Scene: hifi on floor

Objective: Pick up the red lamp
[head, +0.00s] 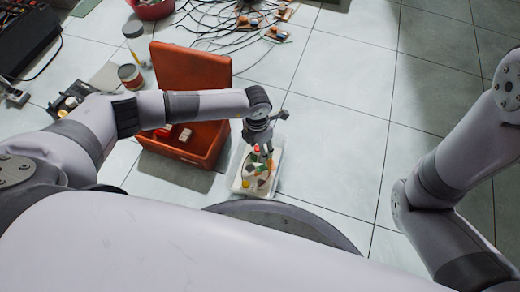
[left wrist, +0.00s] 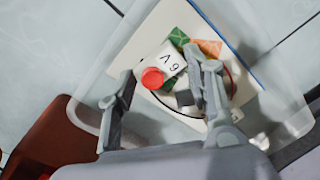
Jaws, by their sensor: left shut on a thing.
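The red lamp (left wrist: 153,78) shows in the left wrist view as a round red cap beside a white block marked with a 9 and a V. It also shows as a small red spot (head: 256,149) in the head view. My left gripper (head: 262,151) points down over a white tray (head: 237,187) of small parts. In the left wrist view its two fingers (left wrist: 160,72) stand on either side of the red lamp and white block, shut on the lamp. Whether the lamp is clear of the tray is hard to tell. My right gripper is out of view.
An open orange-red case (head: 187,68) stands left of the tray. Jars (head: 130,75), a red bowl (head: 152,8), tangled black wires (head: 222,22) and small boards (head: 278,33) lie beyond. The tiled floor (head: 340,120) to the right is clear.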

